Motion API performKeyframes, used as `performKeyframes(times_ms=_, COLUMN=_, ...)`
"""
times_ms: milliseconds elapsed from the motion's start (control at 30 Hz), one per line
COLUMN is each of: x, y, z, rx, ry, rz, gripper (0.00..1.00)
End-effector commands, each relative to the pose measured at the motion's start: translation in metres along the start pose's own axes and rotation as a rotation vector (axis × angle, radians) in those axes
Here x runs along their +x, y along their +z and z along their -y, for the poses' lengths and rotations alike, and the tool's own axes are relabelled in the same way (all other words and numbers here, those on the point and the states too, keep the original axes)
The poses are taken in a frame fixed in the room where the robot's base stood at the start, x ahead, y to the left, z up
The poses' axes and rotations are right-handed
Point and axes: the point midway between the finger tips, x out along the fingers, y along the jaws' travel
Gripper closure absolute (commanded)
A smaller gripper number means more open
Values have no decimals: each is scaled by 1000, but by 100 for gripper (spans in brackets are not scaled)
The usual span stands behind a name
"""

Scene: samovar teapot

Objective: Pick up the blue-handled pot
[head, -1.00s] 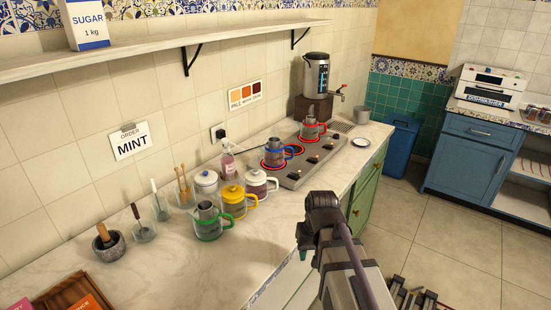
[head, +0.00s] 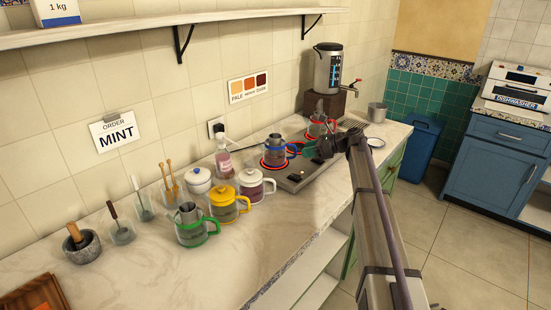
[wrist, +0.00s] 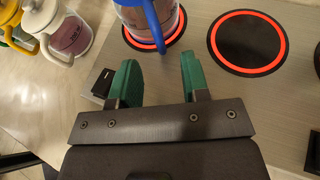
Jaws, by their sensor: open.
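The blue-handled pot (head: 274,151) is a grey metal and glass pot with a blue band. It stands upright on a red-ringed burner on the hob, its handle toward the right. In the wrist view the pot (wrist: 140,20) is at the top edge, its blue handle pointing down toward my gripper; its upper part is cut off. My gripper (wrist: 158,72) is open and empty, its green fingers spread on either side of the handle's line but short of it. In the head view my gripper (head: 318,147) is just right of the pot's handle.
A red-handled pot (head: 318,126) stands farther back on the hob. An empty red-ringed burner (wrist: 247,42) lies right of the pot. Yellow-handled (head: 226,203), green-handled (head: 193,228) and white-handled (head: 252,186) pots stand nearer on the counter. A samovar (head: 328,70) stands behind.

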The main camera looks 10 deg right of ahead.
Motion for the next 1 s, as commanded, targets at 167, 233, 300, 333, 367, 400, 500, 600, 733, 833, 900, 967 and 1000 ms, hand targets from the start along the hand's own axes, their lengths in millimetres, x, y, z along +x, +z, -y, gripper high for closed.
performKeyframes(times_ms=167, x=9, y=-1, z=0, rx=-1, ry=-1, rz=-1, gripper=58)
performKeyframes(times_ms=233, x=16, y=-4, z=0, rx=-1, ry=0, rz=-1, gripper=58)
performKeyframes(times_ms=300, x=29, y=-7, z=-1, rx=-2, ry=2, rz=-1, gripper=58)
performKeyframes(times_ms=333, x=36, y=-8, z=-1, rx=-3, ry=2, rz=-1, gripper=58)
performKeyframes(times_ms=367, x=42, y=-9, z=-2, rx=-3, ry=1, rz=-1, gripper=58)
performKeyframes(times_ms=400, x=49, y=-8, z=-1, rx=-2, ry=1, rz=-1, gripper=58)
performKeyframes(times_ms=500, x=59, y=-5, z=-2, rx=-2, ry=0, rz=-1, gripper=58)
performKeyframes(times_ms=600, x=59, y=-4, z=-2, rx=-1, ry=-1, rz=-1, gripper=58)
performKeyframes(times_ms=733, x=58, y=-4, z=-2, rx=-2, ry=-1, rz=-1, gripper=62)
performKeyframes(times_ms=833, x=58, y=-4, z=-2, rx=-2, ry=0, rz=-1, gripper=72)
performKeyframes(times_ms=900, x=58, y=-4, z=-2, rx=-2, ry=0, rz=-1, gripper=79)
performKeyframes(times_ms=967, x=58, y=-4, z=-2, rx=-2, ry=0, rz=-1, gripper=84)
performKeyframes(times_ms=1000, x=58, y=-4, z=-2, rx=-2, ry=0, rz=-1, gripper=88)
